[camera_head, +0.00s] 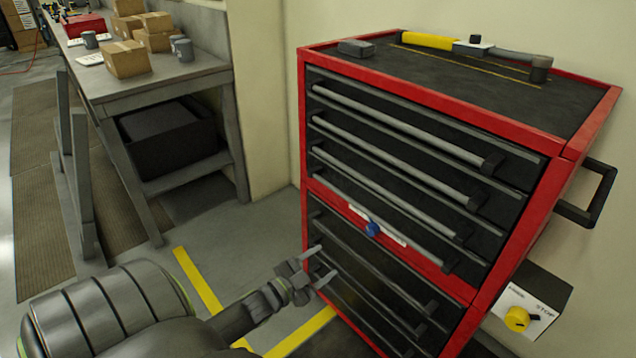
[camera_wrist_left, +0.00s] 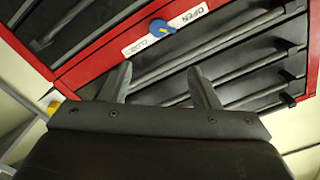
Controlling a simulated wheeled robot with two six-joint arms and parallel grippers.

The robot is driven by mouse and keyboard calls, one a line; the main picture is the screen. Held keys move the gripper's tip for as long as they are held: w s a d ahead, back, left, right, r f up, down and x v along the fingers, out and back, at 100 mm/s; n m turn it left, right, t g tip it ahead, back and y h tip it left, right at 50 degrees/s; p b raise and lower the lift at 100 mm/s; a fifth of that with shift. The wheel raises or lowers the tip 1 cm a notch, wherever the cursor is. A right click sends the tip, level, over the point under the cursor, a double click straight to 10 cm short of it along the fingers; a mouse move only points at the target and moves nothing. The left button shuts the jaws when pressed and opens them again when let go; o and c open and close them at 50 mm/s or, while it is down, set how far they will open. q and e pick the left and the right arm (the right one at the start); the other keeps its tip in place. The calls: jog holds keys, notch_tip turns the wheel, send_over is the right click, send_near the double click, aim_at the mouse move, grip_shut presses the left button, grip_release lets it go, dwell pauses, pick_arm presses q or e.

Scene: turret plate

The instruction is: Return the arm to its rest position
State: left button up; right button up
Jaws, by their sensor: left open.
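My left gripper (camera_head: 316,266) is open and empty, low in front of the red and black tool cabinet (camera_head: 304,130). Its two fingers also show in the left wrist view (camera_wrist_left: 160,82), spread apart, with the cabinet's drawer handles beyond them. I cannot tell how close the fingertips are to the drawer fronts. A blue knob (camera_head: 372,229) sits on a white label strip on the red band between the upper and lower drawers. The knob also shows in the left wrist view (camera_wrist_left: 160,27), beside the word OPEN. The drawers look shut. My right gripper is not in view.
A hammer (camera_head: 430,41) with a yellow grip and a grey block (camera_head: 356,47) lie on the cabinet top. A workbench (camera_head: 150,85) with boxes stands at left. Floor between is clear.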

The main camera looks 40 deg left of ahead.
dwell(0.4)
pick_arm(q)
jog(key=s+f+n+g+y, duration=0.25)
jog(key=s+f+g, duration=0.4)
jog(key=f, duration=0.75)
jog(key=s+f+n+g+y, duration=0.1)
jog(key=s+f+n+g, duration=0.25)
jog(key=s+f, duration=0.75)
jog(key=s+d+f+n+g, duration=0.1)
jog(key=s+d+f+g, duration=0.1)
jog(key=s, duration=0.4)
jog(key=s+d+f+g+p, duration=0.1)
jog(key=s+d+f+g, duration=0.1)
jog(key=s+d+f, duration=0.2)
jog(key=s+d+f+n+g, duration=0.1)
jog(key=s+d+f+g, duration=0.1)
jog(key=s+f, duration=0.5)
jog(key=shift+s+d+f+n+g+h, duration=0.3)
jog(key=shift+s+d+h, duration=0.15)
jog(key=shift+s, duration=0.55)
jog(key=shift+s, duration=0.2)
